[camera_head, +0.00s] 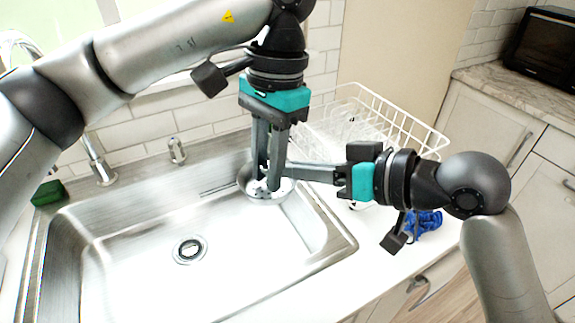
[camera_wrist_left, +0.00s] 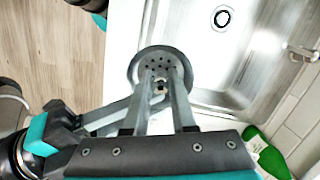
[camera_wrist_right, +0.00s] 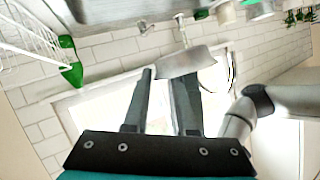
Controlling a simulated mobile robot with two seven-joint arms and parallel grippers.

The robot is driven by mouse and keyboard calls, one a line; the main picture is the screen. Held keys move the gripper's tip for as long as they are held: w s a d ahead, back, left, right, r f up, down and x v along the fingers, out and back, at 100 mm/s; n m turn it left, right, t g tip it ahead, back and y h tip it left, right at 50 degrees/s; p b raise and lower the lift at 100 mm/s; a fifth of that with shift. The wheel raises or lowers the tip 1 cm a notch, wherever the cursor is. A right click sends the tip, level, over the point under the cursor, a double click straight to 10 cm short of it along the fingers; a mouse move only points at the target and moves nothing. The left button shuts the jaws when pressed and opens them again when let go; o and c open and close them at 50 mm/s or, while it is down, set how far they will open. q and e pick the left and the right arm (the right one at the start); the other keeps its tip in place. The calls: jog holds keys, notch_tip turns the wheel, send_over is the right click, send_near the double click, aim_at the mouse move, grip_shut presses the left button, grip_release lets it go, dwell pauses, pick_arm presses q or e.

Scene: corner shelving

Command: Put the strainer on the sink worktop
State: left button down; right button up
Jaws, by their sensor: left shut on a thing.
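The strainer (camera_head: 258,192) is a round grey metal disc with small holes. My left gripper (camera_head: 265,183) points down and is shut on it, holding it over the right part of the sink. In the left wrist view the strainer's perforated face (camera_wrist_left: 148,72) shows around the fingertips (camera_wrist_left: 161,84). My right gripper (camera_head: 291,170) reaches in from the right, its fingertips close beside the left fingers; contact cannot be told. In the right wrist view its fingers (camera_wrist_right: 163,76) stand apart with a gap. The white sink worktop (camera_head: 375,270) lies right of the basin.
The metal sink (camera_head: 130,250) has a drain (camera_head: 189,250) and a tap (camera_head: 98,165). A white wire dish rack (camera_head: 425,135) stands at the back right. A blue object (camera_head: 425,221) lies on the worktop under my right arm. A green sponge (camera_head: 48,193) is at the left.

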jog(key=shift+x, duration=1.05)
grip_shut()
pick_arm(q)
jog(key=c, duration=0.7)
grip_release()
jog(key=shift+o, duration=0.2)
